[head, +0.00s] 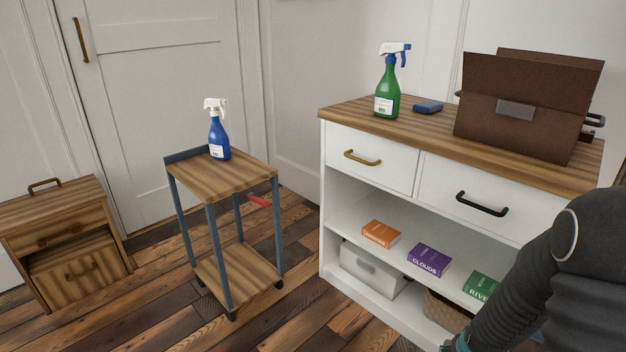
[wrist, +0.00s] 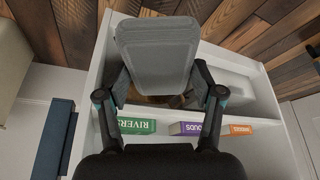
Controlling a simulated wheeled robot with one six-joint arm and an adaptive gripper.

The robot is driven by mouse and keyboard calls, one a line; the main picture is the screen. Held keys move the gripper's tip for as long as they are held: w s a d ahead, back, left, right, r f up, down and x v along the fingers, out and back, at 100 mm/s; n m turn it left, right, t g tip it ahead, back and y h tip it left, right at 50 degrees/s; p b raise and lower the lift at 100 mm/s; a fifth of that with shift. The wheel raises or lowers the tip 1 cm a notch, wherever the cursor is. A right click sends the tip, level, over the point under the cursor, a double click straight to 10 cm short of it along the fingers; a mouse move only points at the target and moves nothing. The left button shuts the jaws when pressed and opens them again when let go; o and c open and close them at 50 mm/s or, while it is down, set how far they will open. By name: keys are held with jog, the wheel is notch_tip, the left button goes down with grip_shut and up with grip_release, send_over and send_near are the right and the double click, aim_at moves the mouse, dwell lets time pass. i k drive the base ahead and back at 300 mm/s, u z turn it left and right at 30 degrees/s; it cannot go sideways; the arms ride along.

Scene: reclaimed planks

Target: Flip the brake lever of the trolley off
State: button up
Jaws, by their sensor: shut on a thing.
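The trolley (head: 222,178) stands left of centre in the head view, with wooden shelves and blue-grey posts. Its red brake lever (head: 260,201) sticks out below the top shelf on the right side, slightly tilted. A blue spray bottle (head: 219,138) stands upright on the top shelf. My gripper (wrist: 158,88) is in the wrist view, its two fingers against the sides of a grey rounded block (wrist: 155,50). It is far from the trolley, low in front of the white cabinet. In the head view my arm and the bottom edge hide most of it. The wrist view does not show the lever.
Several books, a grey bin (head: 372,268) and a basket (head: 444,309) are below. A nightstand (head: 66,238) stands left. Floor lies between trolley and cabinet.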

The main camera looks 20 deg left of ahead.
aim_at(203, 173)
jog(key=u, duration=0.3)
jog(key=i, duration=0.55)
jog(key=u, duration=0.5)
